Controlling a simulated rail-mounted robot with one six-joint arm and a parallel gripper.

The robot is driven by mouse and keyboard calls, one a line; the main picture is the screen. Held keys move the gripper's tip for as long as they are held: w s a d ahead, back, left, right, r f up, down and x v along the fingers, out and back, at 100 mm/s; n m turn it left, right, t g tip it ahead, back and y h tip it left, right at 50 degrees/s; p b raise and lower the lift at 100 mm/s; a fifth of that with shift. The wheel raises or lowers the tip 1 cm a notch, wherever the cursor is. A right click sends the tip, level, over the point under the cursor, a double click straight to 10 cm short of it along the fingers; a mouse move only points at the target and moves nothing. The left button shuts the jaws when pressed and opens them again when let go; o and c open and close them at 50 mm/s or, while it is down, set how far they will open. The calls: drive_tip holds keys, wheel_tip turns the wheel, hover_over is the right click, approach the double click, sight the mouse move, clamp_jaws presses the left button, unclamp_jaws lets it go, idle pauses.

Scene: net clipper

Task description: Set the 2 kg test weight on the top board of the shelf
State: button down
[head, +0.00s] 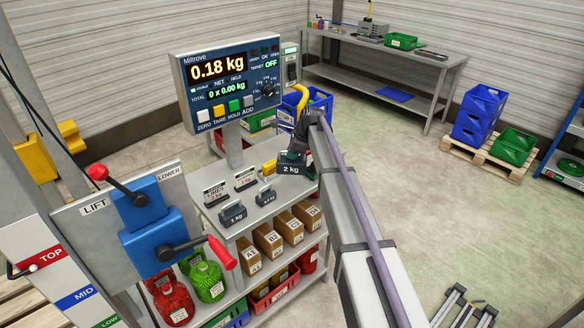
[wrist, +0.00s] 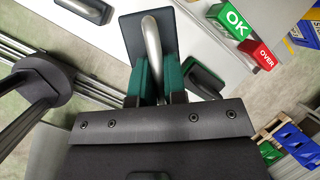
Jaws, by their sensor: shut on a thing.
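The dark 2 kg test weight (head: 291,169) is at the far right part of the shelf's grey top board (head: 283,192) in the head view. I cannot tell whether it touches the board. My gripper (head: 295,152) is shut on it from above. In the wrist view the weight (wrist: 133,28) shows as a dark block with a silver handle, and the green pads of my gripper (wrist: 154,82) flank that handle. The weight's underside is hidden.
A 1 kg weight (head: 232,213) and a smaller weight (head: 265,195) stand on the top board, with small label cards behind them. Brown boxes (head: 268,239) fill the board below. A display (head: 225,80) reading 0.18 kg rises behind. Green OK and red OVER blocks (wrist: 232,20) show beside the board.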

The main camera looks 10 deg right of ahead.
sight(292, 169)
wheel_tip(292, 169, down, 8)
drive_tip(key=b, duration=0.6)
drive_tip(key=shift+r, duration=0.25)
drive_tip(key=c, duration=1.2)
unclamp_jaws()
drive_tip(key=shift+o, duration=0.2)
drive_tip(key=p+v, duration=1)
drive_tip(key=v, duration=0.1)
drive_tip(key=shift+r+p, duration=0.4)
drive_tip(key=shift+s+d+r, duration=0.2)
drive_tip(key=shift+s, duration=0.05)
drive_tip(key=s+a+f+n+g+h, duration=0.1)
drive_tip(key=s+a+n+h, duration=0.1)
drive_tip(key=s+n, duration=0.8)
drive_tip(key=s+a+f+n+g+h+b, duration=0.1)
drive_tip(key=s+n, duration=0.9)
drive_tip(key=s, duration=1.8)
drive_tip(key=shift+s+a+f+n+g+h, duration=0.3)
drive_tip(key=shift+s+a+f+g+h, duration=0.1)
drive_tip(key=shift+a+f+g, duration=0.15)
